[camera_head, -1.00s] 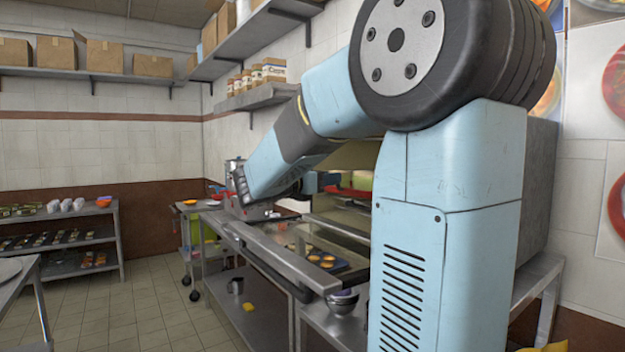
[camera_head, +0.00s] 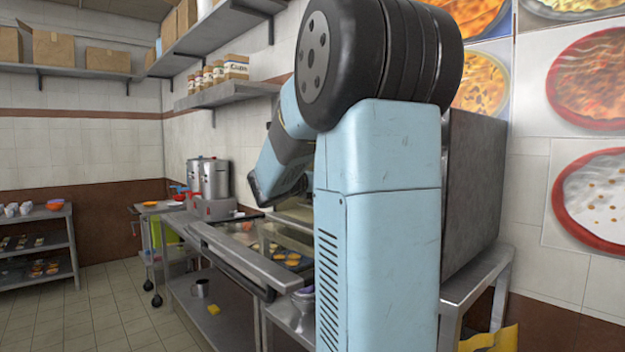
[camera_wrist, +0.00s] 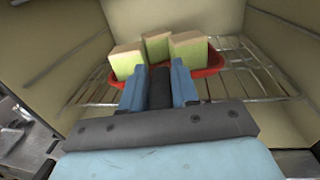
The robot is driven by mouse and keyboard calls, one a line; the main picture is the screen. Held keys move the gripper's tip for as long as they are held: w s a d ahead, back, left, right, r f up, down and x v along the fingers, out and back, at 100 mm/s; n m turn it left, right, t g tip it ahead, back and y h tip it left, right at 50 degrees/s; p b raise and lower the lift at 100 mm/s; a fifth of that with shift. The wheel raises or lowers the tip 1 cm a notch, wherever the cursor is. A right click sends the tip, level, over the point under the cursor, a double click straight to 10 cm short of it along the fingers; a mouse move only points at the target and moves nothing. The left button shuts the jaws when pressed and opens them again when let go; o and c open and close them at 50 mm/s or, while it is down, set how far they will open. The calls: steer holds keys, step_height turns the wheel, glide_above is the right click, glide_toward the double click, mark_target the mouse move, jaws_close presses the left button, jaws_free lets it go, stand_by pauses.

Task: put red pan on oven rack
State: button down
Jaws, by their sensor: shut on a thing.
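In the wrist view, my gripper (camera_wrist: 159,82) is shut on the red pan (camera_wrist: 213,66), near its close side. The dark bar between the fingers appears to be its handle. Several pale green-yellow blocks (camera_wrist: 188,50) stand in the pan. The pan is inside the beige oven chamber (camera_wrist: 275,45), over the wire oven rack (camera_wrist: 250,82), whose bars show on both sides of it. I cannot tell whether the pan touches the rack. In the head view, my arm hides the gripper and pan.
The chamber walls stand close on both sides of the pan. In the head view, a steel counter (camera_head: 240,262) holds pastries (camera_head: 290,260). Two steel stockpots (camera_head: 210,177) stand farther back. A grey steel box (camera_head: 475,185) on a stand is behind my arm. Floor at left is open.

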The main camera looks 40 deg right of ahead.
steer(key=x, duration=0.5)
steer(key=s+x, duration=0.1)
steer(key=x, duration=0.2)
steer(key=shift+s+d+f, duration=0.1)
steer(key=shift+d+f, duration=0.15)
steer(key=shift+f, duration=0.85)
steer(key=shift+a+f, duration=0.1)
steer(key=shift+f, duration=0.25)
steer(key=c, duration=0.8)
jaws_free()
steer(key=shift+a, duration=0.15)
steer(key=v, duration=1.3)
steer(key=shift+a, duration=0.25)
steer(key=shift+s+f, duration=0.1)
steer(key=shift+s, duration=0.05)
